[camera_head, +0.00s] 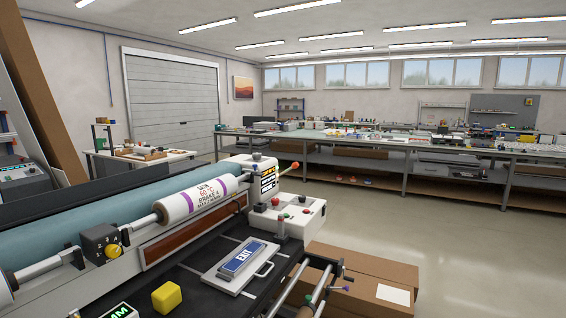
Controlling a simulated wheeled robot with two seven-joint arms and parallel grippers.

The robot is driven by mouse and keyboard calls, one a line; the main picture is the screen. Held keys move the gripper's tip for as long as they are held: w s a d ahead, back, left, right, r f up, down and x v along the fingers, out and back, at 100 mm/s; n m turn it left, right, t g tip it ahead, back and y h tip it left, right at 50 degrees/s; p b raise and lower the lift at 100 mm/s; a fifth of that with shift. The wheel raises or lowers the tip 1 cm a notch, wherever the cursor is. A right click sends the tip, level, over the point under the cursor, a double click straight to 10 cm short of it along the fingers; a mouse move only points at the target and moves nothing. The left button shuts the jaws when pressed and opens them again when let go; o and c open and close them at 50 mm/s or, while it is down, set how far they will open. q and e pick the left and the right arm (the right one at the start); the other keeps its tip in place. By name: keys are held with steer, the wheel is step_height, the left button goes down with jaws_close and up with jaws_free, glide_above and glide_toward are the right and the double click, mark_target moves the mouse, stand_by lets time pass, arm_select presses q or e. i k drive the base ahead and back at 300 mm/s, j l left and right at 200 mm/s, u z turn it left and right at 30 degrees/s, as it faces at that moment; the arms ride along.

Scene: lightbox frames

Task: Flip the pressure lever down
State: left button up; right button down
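A lever with an orange knob (295,165) sticks out to the right and slightly up from the white end housing (251,165) of a large roller machine. It looks like the pressure lever; no label on it can be read. A white roll with purple bands (201,200) lies on a shaft left of the housing. Neither of my grippers shows in the head view, so nothing can be seen touching the lever.
Metal rods (318,288) stick out at the front right. Cardboard boxes (362,270) stand beside the machine. The floor to the right is clear, before a long workbench (420,143).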

mark_target(295, 165)
steer(key=i+l+u, duration=0.1)
steer(key=i+l, duration=0.15)
steer(key=i+l+u, duration=0.25)
steer(key=i+l, duration=0.25)
steer(key=l, duration=0.15)
steer(key=i+l+u, duration=0.15)
steer(key=l, duration=0.2)
steer(key=i+l+u, duration=0.1)
steer(key=i+l, duration=0.15)
steer(key=i+l+u, duration=0.15)
steer(key=l, duration=0.35)
